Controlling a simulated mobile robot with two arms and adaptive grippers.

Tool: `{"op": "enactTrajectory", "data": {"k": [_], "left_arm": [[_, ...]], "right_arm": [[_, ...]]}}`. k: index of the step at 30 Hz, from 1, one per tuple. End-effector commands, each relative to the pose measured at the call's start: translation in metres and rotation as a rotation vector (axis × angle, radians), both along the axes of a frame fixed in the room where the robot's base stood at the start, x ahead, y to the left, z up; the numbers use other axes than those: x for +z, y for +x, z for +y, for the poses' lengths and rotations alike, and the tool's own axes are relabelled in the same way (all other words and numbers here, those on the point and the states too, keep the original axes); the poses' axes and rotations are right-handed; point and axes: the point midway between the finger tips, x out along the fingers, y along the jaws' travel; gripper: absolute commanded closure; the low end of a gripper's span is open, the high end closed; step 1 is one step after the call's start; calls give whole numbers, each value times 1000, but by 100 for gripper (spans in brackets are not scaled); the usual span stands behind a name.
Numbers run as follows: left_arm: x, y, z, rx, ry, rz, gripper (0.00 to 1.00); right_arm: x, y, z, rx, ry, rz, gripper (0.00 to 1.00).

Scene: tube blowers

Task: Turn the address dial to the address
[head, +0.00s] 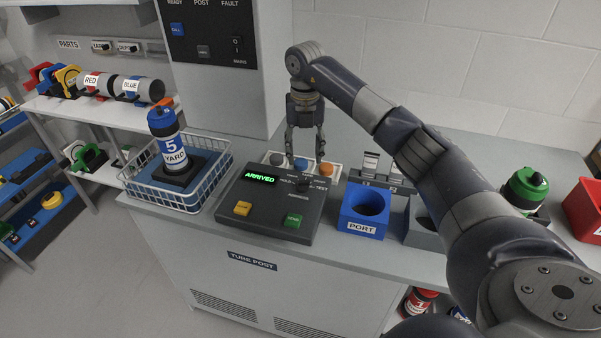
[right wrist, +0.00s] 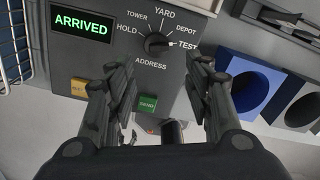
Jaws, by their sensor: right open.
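The address dial (right wrist: 157,43) is a black knob on the dark console (head: 270,207). Around it are the labels HOLD, TOWER, YARD, DEPOT and TEST. Its pointer appears to be on the right, toward TEST. The display (right wrist: 81,23) reads ARRIVED in green. My right gripper (right wrist: 160,70) is open and empty, its fingers on either side below the dial in the right wrist view. In the head view the right gripper (head: 305,152) points down behind the console. A blue carrier (head: 167,146) marked 5 YARD stands upright in the wire basket. My left gripper is out of view.
The console has a yellow button (head: 242,208) and a green SEND button (head: 292,220). The wire basket (head: 210,200) stands left of it. The blue PORT block (head: 362,228) stands right of it. A tray of small cups (head: 275,158) lies behind. A green-topped carrier (head: 525,187) is farther right.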

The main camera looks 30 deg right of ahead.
Motion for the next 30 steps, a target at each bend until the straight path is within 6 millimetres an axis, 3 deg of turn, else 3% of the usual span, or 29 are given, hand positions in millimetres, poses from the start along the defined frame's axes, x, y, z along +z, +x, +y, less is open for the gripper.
{"op": "enactTrajectory", "data": {"k": [3, 8, 11, 16, 21, 27, 30], "left_arm": [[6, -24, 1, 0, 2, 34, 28], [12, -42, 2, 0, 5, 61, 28], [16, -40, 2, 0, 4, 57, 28], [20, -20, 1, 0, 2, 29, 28], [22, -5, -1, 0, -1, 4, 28], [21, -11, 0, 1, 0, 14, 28], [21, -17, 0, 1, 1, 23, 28]], "right_arm": [[-21, -1, 1, 2, 2, 4, 53], [-52, -1, 2, 2, 4, 2, 53], [-69, -1, 2, 4, 4, 2, 53], [-87, 0, 2, 3, 3, -1, 53], [-94, 0, 2, 4, 3, -2, 53], [-94, 0, 2, 4, 4, -3, 53], [-94, 0, 2, 4, 4, -3, 76]]}}
